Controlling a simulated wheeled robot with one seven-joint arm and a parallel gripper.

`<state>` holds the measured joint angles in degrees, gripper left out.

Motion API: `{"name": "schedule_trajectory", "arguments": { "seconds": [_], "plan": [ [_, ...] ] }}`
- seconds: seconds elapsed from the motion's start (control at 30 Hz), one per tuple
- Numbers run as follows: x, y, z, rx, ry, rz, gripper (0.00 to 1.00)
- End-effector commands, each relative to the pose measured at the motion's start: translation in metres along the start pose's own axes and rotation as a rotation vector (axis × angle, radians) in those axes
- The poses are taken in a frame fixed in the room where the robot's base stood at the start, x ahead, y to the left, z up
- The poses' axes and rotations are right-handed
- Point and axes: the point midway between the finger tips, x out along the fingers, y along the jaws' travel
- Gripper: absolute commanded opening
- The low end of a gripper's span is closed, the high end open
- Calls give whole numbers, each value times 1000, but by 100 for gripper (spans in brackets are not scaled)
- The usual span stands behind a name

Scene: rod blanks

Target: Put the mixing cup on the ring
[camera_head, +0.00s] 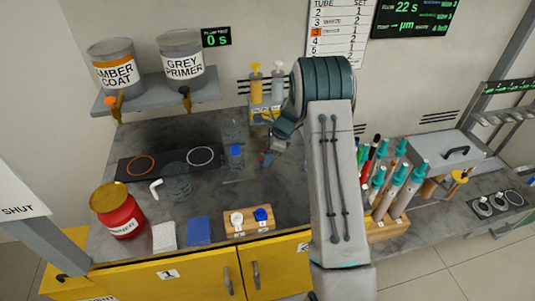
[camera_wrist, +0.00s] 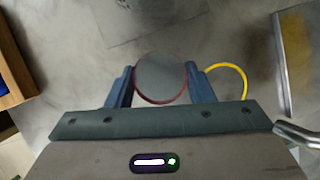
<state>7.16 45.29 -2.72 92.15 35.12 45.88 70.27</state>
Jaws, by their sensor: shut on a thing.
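My gripper (camera_head: 270,152) is over the back of the bench, partly hidden by my arm. In the wrist view my gripper (camera_wrist: 160,85) is shut on a round cup (camera_wrist: 160,75) with a grey inside and a reddish rim. A yellow curved handle (camera_wrist: 241,80) shows beside the right finger. A second, clear grey cup (camera_head: 178,184) with a white handle stands on the bench, in front of the black plate. The black plate (camera_head: 172,163) carries an orange ring (camera_head: 140,165) at left and a white ring (camera_head: 200,156) at right. Both rings look empty.
A blue-topped container (camera_head: 237,156) stands between the plate and my gripper. A red jar (camera_head: 118,212) is at front left. A wooden block (camera_head: 249,222) holds small pots. Several tubes stand right of my arm.

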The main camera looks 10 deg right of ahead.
Motion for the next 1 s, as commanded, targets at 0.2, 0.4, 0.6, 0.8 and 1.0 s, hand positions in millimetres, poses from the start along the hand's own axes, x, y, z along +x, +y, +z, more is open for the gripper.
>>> {"name": "schedule_trajectory", "arguments": {
  "seconds": [0.2, 0.4, 0.6, 0.8, 1.0],
  "plan": [
    [2, 0, -1, 0, 0, 0, 68],
    [2, 0, -1, -1, 0, 0, 70],
    [-4, 0, 0, -1, 0, -2, 70],
    [-39, -1, 0, -3, 0, -5, 70],
    [-82, -1, 0, -2, 1, -3, 70]
  ]
}}
